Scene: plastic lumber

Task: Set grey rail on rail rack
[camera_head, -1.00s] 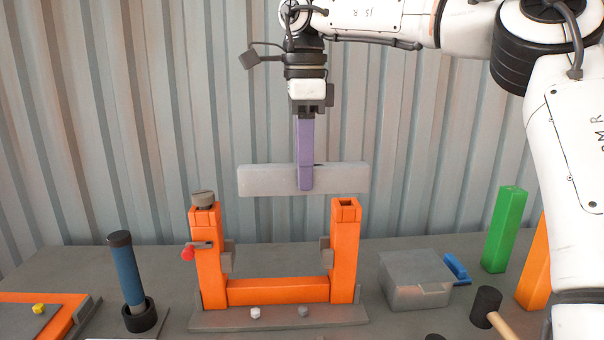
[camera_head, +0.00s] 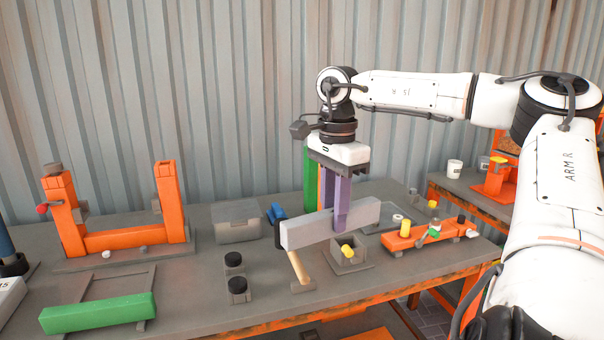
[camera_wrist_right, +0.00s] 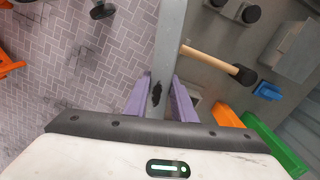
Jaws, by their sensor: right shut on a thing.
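My right gripper (camera_head: 335,222) points down with its purple fingers shut on the grey rail (camera_head: 302,235), near the rail's middle. The rail is level and held above the table's right part, clear of any support. In the right wrist view the fingers (camera_wrist_right: 161,82) stand on both sides of the rail (camera_wrist_right: 170,42), which has a dark mark between them. A low, dark flat frame (camera_head: 112,281) with a green rail (camera_head: 98,314) across it lies front left; it looks like the rail rack, but I cannot be sure. My left gripper is out of view.
An orange U-shaped stand (camera_head: 125,239) is at the left, with a grey lidded box (camera_head: 238,222) beside it. A wooden-handled mallet (camera_head: 298,268), black-topped pieces (camera_head: 235,262) and a small block with a yellow peg (camera_head: 347,252) lie near the held rail. Upright green (camera_head: 311,180) posts stand behind.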

